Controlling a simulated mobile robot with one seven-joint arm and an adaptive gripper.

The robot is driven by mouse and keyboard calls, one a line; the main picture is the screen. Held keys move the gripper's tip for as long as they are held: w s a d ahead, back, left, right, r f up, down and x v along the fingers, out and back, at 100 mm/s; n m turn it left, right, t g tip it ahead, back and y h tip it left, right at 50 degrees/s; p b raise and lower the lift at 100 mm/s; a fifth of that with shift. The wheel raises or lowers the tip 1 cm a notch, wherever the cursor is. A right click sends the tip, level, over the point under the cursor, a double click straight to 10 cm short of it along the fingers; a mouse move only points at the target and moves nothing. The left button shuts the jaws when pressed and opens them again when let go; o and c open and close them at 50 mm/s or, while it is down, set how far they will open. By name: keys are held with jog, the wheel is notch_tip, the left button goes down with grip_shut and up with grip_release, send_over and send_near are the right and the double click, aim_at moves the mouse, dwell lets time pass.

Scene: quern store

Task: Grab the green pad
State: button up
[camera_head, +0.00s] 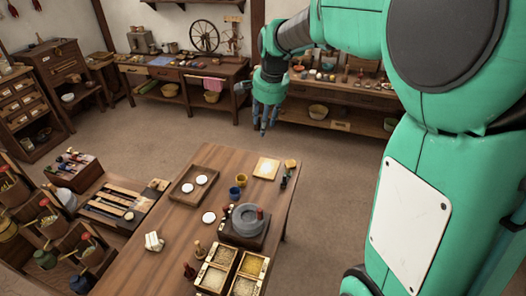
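My gripper (265,122) is at the end of my green arm, fingers pointing down. It hangs beyond the far edge of the wooden table, over the floor as seen here. No object shows in it, but its fingers are too small to tell whether they are open. I cannot make out a clear green pad.
Benches line the back wall. Floor (160,130) between is clear.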

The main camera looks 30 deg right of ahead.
jog(key=w+d+f+m, duration=0.3)
jog(key=w+d+f, duration=0.3)
jog(key=w+f, duration=0.1)
jog(key=m+g+y+b, duration=0.1)
jog(key=m+g, duration=0.1)
jog(key=m, duration=0.7)
send_over(288, 167)
jog(key=d, duration=0.2)
notch_tip(288, 167, down, 26)
jog(key=shift+s+f, duration=0.3)
jog(key=shift+s, duration=0.1)
jog(key=shift+w+a+f+b, duration=0.15)
jog(key=shift+f+b, duration=0.15)
jog(key=shift+f, duration=1.1)
jog(key=shift+w+a+f+b, duration=0.15)
jog(key=shift+f+b, duration=0.2)
jog(key=shift+f, duration=1.05)
jog(key=shift+a+f+b, duration=0.15)
jog(key=shift+f+b, duration=0.15)
jog(key=shift+f, duration=1.1)
jog(key=shift+w+a+f+b, duration=0.15)
jog(key=shift+f+b, duration=0.1)
jog(key=shift+f, duration=0.6)
jog(key=shift+a+f+b, duration=0.1)
jog(key=shift+f+b, duration=0.15)
jog(key=shift+f, duration=0.65)
jog(key=shift+w+a+f+b, duration=0.15)
jog(key=shift+f+b, duration=0.1)
jog(key=shift+f, duration=0.6)
